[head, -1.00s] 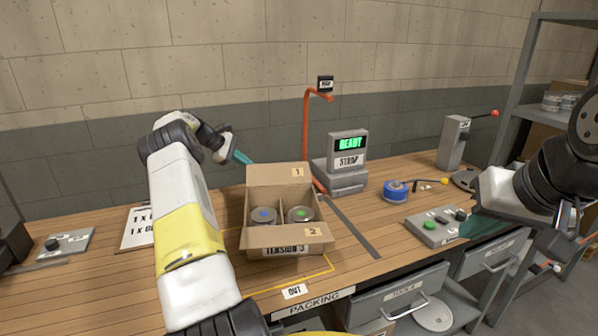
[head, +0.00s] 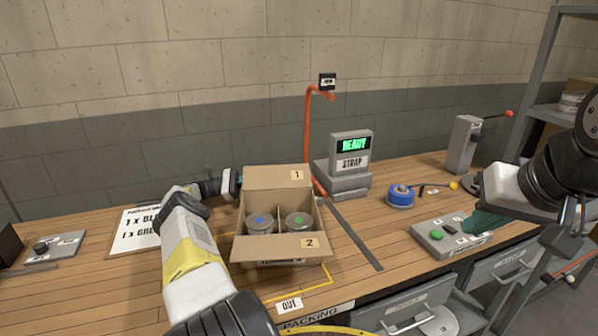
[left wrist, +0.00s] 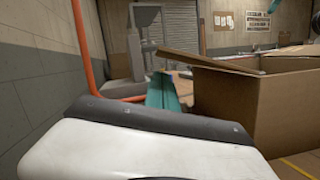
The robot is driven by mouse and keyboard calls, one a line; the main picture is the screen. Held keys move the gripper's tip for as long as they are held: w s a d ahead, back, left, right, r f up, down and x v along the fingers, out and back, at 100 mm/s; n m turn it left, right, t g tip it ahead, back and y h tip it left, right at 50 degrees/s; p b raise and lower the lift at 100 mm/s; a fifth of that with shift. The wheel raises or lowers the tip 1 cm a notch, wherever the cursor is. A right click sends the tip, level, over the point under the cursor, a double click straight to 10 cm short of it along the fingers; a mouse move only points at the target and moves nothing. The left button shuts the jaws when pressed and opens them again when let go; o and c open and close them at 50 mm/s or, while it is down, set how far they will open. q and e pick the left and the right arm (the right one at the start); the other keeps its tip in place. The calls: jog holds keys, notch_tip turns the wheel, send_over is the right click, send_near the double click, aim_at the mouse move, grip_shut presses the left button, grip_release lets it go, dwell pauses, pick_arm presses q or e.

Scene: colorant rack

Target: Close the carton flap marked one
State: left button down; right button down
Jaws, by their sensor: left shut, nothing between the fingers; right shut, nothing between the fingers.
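The open brown carton (head: 240,222) stands on the bench with a blue-dotted can (head: 259,223) and a green-dotted can (head: 298,222) inside, split by a divider. Flap one (head: 272,179) stands raised at the carton's back. Flap two (head: 283,247) slopes outward at the front. My left gripper (head: 238,182) is shut and empty, low at the left end of flap one; contact cannot be told. In the left wrist view, its teal fingers (left wrist: 165,92) point past the carton wall (left wrist: 250,105). My right gripper (head: 482,221) is shut and empty over the button box.
The button box (head: 437,240) stands at right, with a blue tape roll (head: 399,195) behind it. The strap machine (head: 343,180) and an orange post (head: 308,135) stand behind the carton. An order sheet (head: 138,230) lies to the left.

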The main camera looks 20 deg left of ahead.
aim_at(282, 173)
pick_arm(q)
jog(key=x, duration=0.8)
jog(key=shift+d, duration=0.2)
